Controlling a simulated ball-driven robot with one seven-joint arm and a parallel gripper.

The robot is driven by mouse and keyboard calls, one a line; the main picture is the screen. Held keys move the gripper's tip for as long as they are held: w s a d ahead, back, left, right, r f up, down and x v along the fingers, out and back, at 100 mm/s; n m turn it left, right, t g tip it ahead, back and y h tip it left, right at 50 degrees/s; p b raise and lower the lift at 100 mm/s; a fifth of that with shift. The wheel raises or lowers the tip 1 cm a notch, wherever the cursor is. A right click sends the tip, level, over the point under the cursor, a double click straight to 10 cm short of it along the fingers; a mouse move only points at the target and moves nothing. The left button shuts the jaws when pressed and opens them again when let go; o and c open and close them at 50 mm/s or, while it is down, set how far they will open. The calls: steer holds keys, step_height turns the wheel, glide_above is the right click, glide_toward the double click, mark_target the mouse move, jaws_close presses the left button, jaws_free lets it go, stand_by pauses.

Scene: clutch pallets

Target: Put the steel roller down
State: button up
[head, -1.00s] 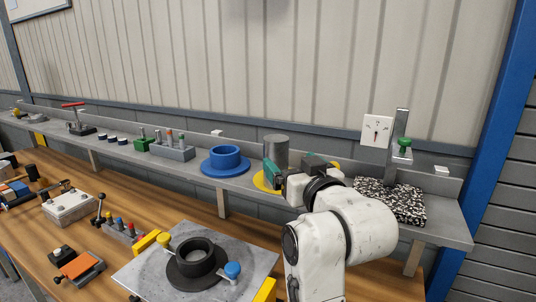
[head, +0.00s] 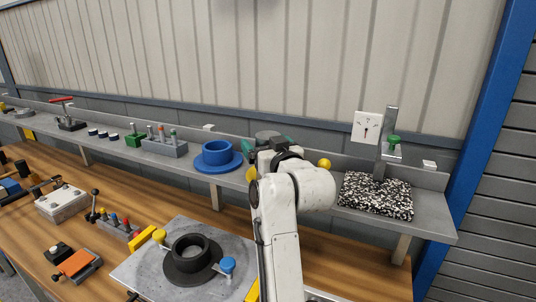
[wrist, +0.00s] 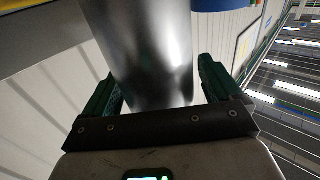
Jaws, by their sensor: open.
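The steel roller (head: 267,134) is a plain grey cylinder standing upright on the grey shelf (head: 225,195), right of the blue flanged ring. Most of it is hidden behind my arm in the head view. Part of a yellow disc (head: 251,175) shows at its foot. My gripper (head: 266,147) is open at the upper part of the roller. In the wrist view the shiny roller (wrist: 145,45) stands between the two green-padded fingers of my gripper (wrist: 160,82), with a narrow gap visible at the right finger. Contact at the left finger is unclear.
The blue flanged ring (head: 218,157) stands close on the left. The lower workbench holds a black ring fixture (head: 190,255).

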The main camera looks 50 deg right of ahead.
steer(key=shift+w+d, duration=0.1)
steer(key=shift+w, duration=0.05)
steer(key=c, duration=1.5)
steer(key=shift+r, duration=0.1)
steer(key=shift+r, duration=0.55)
steer(key=s+r+b, duration=0.1)
steer(key=s+r, duration=0.3)
steer(key=s+d+r, duration=0.1)
steer(key=s+r, duration=0.3)
steer(key=s, duration=0.1)
steer(key=s+d+r+b, duration=0.1)
steer(key=s+r, duration=0.2)
steer(key=s, duration=0.2)
steer(key=shift+r+b, duration=0.3)
steer(key=shift+r, duration=0.1)
